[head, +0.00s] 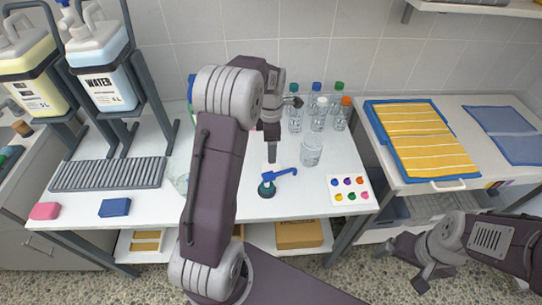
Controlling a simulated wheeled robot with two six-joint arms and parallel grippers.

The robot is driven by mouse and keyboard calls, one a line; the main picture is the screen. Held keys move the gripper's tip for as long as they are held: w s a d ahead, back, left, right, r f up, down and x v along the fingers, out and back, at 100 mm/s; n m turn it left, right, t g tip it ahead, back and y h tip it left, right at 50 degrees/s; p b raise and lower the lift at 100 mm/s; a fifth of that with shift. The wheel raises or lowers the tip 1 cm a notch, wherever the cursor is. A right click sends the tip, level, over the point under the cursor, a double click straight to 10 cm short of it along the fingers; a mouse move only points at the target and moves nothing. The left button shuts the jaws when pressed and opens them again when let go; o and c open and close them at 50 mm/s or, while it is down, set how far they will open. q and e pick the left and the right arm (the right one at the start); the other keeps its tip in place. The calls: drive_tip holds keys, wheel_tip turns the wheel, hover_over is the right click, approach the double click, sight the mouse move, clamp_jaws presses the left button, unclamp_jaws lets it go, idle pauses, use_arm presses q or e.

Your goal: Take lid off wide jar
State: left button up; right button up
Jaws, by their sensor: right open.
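I cannot tell for sure which vessel is the wide jar. A clear glass vessel (311,154) stands on the white table, with no lid visible on it. Another clear item (180,183) is mostly hidden behind my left arm. Several clear bottles with coloured caps (318,112) stand at the back. A dark green round piece (266,189) lies below my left gripper, with a blue tool (284,174) beside it. My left gripper (277,130) hangs above the table; its jaw gap is unclear. My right gripper (405,262) is open and empty at lower right, away from the table.
A card with coloured dots (350,190) lies at the table's right. A grey ribbed rack (108,173), a pink block (45,211) and a blue block (115,207) are on the left. Canisters (103,65) stand behind. A side table holds a yellow towel (415,135) in a blue tray.

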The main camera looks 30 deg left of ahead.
use_arm(q)
drive_tip(key=s+d+m+p, duration=0.1)
drive_tip(key=s+d+m, duration=0.2)
drive_tip(key=s+m, duration=0.3)
drive_tip(key=s+d+m+p, duration=0.1)
drive_tip(key=s+d+m, duration=0.2)
drive_tip(key=m, duration=0.7)
drive_tip(key=s+d+r+m+t+p, duration=0.1)
drive_tip(key=s+d+m, duration=0.2)
drive_tip(key=s+m, duration=0.5)
drive_tip(key=shift+s+d, duration=0.2)
drive_tip(key=shift+s, duration=0.15)
drive_tip(key=shift+r, duration=0.1)
drive_tip(key=shift+a, duration=0.1)
